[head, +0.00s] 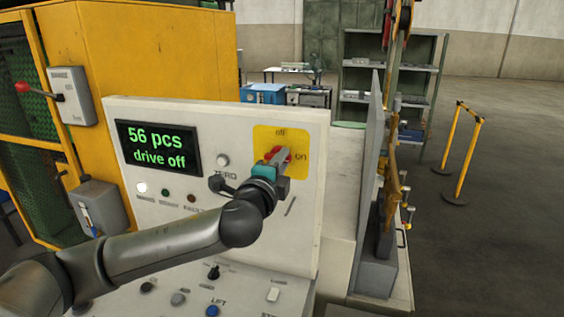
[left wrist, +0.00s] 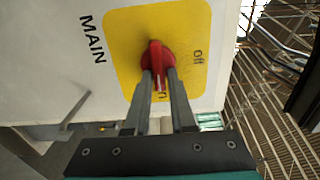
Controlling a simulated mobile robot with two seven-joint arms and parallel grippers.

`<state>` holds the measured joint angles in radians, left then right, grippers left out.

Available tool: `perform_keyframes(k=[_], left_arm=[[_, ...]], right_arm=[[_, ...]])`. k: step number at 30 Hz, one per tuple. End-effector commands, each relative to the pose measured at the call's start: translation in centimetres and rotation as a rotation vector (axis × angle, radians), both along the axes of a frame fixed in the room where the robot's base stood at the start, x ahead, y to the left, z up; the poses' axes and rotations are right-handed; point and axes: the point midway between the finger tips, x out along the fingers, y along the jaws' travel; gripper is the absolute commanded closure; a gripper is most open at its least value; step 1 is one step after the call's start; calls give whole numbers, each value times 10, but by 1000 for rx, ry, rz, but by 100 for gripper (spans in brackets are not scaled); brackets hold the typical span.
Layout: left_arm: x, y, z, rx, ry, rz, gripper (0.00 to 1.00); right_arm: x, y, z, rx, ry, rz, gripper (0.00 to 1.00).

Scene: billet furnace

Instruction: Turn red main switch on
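The red main switch (head: 284,152) sits on a yellow plate (head: 262,138) on the white control panel. The plate reads "off" at its top and "on" at its right. My left gripper (head: 276,161) is at the switch, partly covering it. There the handle points down toward the partly covered "on" label, with "off" to the right. My right gripper is not in view.
The panel's display (head: 158,147) reads "56 pcs drive off". A lit white lamp (head: 142,187) and several knobs lie around and below my left arm. A grey box with a red lever (head: 23,87) is at the left. Open floor lies at the right.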

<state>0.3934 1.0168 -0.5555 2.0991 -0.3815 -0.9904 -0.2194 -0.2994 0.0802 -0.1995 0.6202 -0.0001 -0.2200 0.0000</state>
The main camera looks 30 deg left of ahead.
Motion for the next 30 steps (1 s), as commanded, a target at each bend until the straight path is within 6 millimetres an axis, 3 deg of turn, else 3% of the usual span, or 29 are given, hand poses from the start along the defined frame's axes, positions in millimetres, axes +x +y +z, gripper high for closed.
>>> perform_keyframes(k=[6, 17, 30], left_arm=[[0, 0, -1, -2, 1, 0, 54], [-6, -1, -2, -4, 2, 0, 54], [-67, -17, -3, -1, 4, -3, 54]], right_arm=[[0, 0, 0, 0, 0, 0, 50], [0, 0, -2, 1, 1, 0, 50], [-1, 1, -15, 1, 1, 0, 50]])
